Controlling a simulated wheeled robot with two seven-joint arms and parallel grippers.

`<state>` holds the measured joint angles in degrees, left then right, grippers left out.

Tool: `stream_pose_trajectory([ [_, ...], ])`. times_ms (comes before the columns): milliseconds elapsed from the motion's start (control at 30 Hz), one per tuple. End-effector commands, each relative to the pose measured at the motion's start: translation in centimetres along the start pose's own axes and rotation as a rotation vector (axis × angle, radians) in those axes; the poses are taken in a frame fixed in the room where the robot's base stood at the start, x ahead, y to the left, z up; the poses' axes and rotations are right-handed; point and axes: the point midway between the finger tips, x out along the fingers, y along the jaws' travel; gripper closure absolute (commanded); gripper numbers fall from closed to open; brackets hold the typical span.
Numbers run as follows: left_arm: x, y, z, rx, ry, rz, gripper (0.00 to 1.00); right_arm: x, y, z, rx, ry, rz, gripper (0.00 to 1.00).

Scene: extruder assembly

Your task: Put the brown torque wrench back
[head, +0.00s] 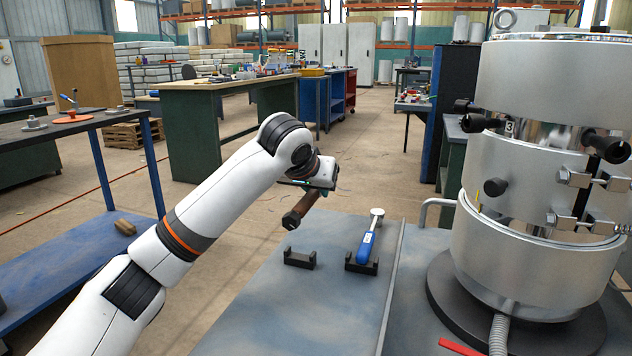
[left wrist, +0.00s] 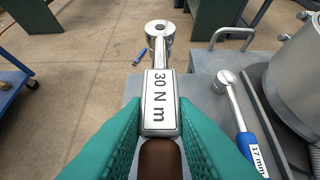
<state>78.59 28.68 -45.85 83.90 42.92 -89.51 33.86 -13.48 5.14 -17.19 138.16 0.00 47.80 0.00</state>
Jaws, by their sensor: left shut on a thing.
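My left gripper (head: 322,192) is shut on the brown torque wrench (head: 299,208) and holds it above the grey-blue table (head: 260,318). In the left wrist view the teal fingers (left wrist: 160,128) close on the wrench (left wrist: 160,88), whose metal part is labelled "30 N m", with its round head pointing away and the brown handle toward the camera. An empty black holder (head: 299,260) stands on the table below the wrench. My right gripper is not in view.
A blue-handled wrench (head: 367,245), labelled "17 mm" in the left wrist view (left wrist: 243,135), rests on a second black holder (head: 361,266) to the right. The large metal extruder cylinder (head: 535,190) stands farther right. A red strip (head: 459,347) lies near its base.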

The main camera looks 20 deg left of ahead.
Motion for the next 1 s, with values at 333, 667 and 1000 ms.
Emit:
stream_pose_trajectory([
  [333,3.0,0.0,-3.1,-0.001,0.001,-0.001,1.00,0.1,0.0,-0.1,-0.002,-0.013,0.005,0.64],
  [667,4.2,0.0,-4.4,-0.001,-0.001,-0.001,1.00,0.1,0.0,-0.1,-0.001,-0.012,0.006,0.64],
  [1000,4.3,0.0,-4.5,-0.001,-0.001,0.000,1.00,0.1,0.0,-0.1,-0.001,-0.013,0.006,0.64],
])
